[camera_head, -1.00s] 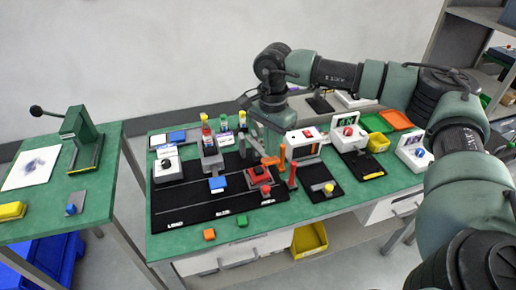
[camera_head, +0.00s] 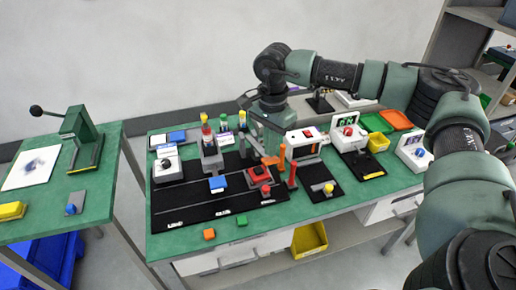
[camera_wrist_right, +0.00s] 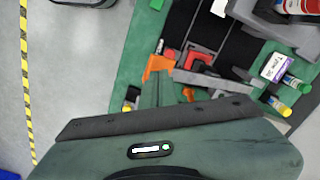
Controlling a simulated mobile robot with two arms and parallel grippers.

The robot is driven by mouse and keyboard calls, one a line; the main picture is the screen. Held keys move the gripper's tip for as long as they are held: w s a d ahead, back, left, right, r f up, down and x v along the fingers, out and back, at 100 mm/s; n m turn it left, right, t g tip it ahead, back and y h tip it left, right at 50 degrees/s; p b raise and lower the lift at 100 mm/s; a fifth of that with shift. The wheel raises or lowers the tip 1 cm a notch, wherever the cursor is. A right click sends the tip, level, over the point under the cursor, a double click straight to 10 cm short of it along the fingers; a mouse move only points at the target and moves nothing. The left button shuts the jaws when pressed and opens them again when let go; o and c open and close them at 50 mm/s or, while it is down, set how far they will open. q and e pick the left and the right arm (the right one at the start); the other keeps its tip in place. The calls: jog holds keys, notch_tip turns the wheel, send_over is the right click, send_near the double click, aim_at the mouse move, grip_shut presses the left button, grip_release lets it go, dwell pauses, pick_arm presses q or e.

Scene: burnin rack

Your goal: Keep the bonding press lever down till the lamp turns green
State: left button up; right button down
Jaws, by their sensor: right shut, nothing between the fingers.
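A green press (camera_head: 86,140) stands on the left table, its lever (camera_head: 50,114) sticking out to the left with a black knob. I see no lit lamp on it, and cannot tell whether it is the bonding press. My right gripper (camera_head: 272,156) is shut and empty, pointing down over the right table, far from that lever. It is just behind a red fixture (camera_head: 260,175) and beside orange posts (camera_head: 292,175). The right wrist view shows the red part (camera_wrist_right: 197,57) and an orange part (camera_wrist_right: 157,65) close to the gripper; contact is unclear. My left gripper is out of view.
A black mat (camera_head: 180,212) carries a grey device (camera_head: 211,160) and a blue block (camera_head: 217,184). A white box (camera_head: 347,134) shows green characters. Bottles (camera_head: 224,122) stand at the back. A gap of floor separates the two tables. A yellow bin (camera_head: 310,241) is below the bench.

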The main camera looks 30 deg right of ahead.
aim_at(272, 160)
jog(key=shift+f, duration=0.2)
jog(key=shift+f+b, duration=0.5)
jog(key=shift+f, duration=0.15)
jog(key=shift+s+a+f+b, duration=0.1)
jog(key=shift+s+f+b, duration=0.25)
jog(key=shift+f+b, duration=0.4)
jog(key=shift+s+a+f+b, duration=0.1)
jog(key=shift+s+f+b, duration=0.3)
jog(key=shift+f, duration=0.45)
jog(key=shift+w, duration=0.1)
jog(key=shift+f, duration=0.15)
jog(key=shift+s+f+b, duration=0.2)
jog(key=shift+f+b, duration=0.55)
jog(key=shift+f, duration=0.1)
jog(key=shift+s+f+b, duration=0.2)
jog(key=shift+f+b, duration=0.55)
jog(key=shift+f, duration=0.05)
